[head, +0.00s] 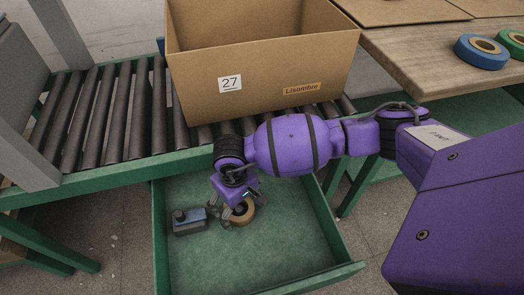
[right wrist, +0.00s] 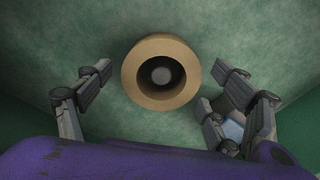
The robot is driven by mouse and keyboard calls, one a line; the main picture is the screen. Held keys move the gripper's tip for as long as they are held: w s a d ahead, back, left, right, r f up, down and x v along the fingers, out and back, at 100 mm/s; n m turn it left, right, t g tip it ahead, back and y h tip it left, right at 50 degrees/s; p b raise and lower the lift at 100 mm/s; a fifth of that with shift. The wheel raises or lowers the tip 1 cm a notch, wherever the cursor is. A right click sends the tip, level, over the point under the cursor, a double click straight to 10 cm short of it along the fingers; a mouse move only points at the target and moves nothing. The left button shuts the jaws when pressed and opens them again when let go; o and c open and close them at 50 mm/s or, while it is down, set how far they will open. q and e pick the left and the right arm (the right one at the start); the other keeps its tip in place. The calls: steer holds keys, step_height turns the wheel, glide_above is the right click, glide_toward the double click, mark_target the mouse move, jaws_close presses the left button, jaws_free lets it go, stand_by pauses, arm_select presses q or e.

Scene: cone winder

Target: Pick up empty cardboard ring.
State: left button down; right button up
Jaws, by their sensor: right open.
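The empty cardboard ring (head: 242,212) is a tan, thick-walled ring lying in the green drawer (head: 190,262) below the roller conveyor. In the right wrist view the ring (right wrist: 161,73) shows upper middle, with its dark hollow facing the camera. My right gripper (head: 228,221) reaches down into the drawer and is partly over the ring. In the right wrist view its open fingers (right wrist: 168,98) stand to the left and right of the ring, with gaps on both sides. The fingers hold nothing. My left gripper is not in view.
A blue and black device (head: 188,221) lies in the drawer left of the ring, close to one finger. A cardboard box (head: 260,75) labelled 27 stands on the rollers (head: 100,115) above. Tape rolls (head: 481,51) lie on the wooden table (head: 425,55). The drawer's right floor is clear.

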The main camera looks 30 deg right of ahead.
steer(key=shift+w+a+r, duration=0.1)
steer(key=shift+w+r, duration=0.1)
steer(key=c, duration=1.2)
steer(key=shift+r, duration=0.1)
